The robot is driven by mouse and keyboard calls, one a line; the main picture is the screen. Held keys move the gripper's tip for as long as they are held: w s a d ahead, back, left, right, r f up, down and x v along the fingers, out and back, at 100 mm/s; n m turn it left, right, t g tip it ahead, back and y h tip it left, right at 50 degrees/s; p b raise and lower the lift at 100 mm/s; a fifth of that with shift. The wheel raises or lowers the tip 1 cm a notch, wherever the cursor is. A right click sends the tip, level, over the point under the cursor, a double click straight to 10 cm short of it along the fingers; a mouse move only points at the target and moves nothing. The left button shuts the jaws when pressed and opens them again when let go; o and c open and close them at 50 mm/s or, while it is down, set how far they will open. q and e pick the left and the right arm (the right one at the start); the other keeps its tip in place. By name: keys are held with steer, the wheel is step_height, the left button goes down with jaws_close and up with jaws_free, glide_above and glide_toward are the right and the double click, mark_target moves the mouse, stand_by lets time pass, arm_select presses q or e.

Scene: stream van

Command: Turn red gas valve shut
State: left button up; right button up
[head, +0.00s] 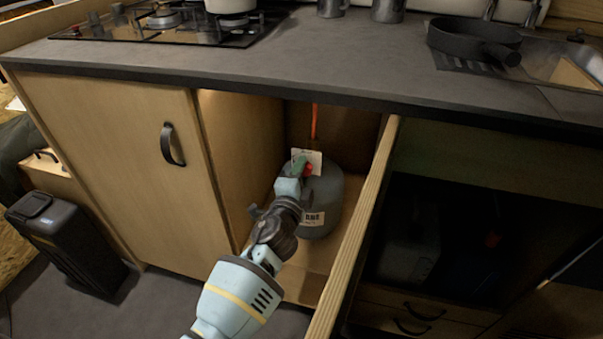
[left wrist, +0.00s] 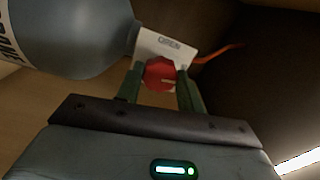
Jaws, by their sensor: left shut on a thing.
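The red gas valve (left wrist: 160,74) sits between the two green fingers of my left gripper (left wrist: 161,86), which is shut on it. In the head view my left gripper (head: 299,168) reaches into the open cupboard at the valve, and a bit of red (head: 308,168) shows beside the green finger. The grey gas bottle (head: 328,190) stands upright in the cupboard below the valve; it also shows in the left wrist view (left wrist: 75,40). A white tag (head: 313,157) hangs behind the valve. Its print in the left wrist view (left wrist: 165,45) is hard to read. My right gripper is not in view.
An orange hose (head: 314,120) rises behind the bottle. A cupboard door edge (head: 355,225) stands close to the right of my arm, and a closed door (head: 135,165) is at left. The dark counter (head: 330,65) overhangs the opening. A black box (head: 65,240) stands at lower left.

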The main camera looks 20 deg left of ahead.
arm_select(q)
steer(key=shift+m, duration=0.6)
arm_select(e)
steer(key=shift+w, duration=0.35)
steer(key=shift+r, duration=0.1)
arm_select(q)
steer(key=shift+m, duration=0.3)
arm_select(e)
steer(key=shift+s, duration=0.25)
arm_select(q)
steer(key=o, duration=1)
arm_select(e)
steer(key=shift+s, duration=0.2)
arm_select(q)
steer(key=s+p, duration=0.2)
steer(key=s, duration=0.5)
steer(key=shift+s, duration=0.4)
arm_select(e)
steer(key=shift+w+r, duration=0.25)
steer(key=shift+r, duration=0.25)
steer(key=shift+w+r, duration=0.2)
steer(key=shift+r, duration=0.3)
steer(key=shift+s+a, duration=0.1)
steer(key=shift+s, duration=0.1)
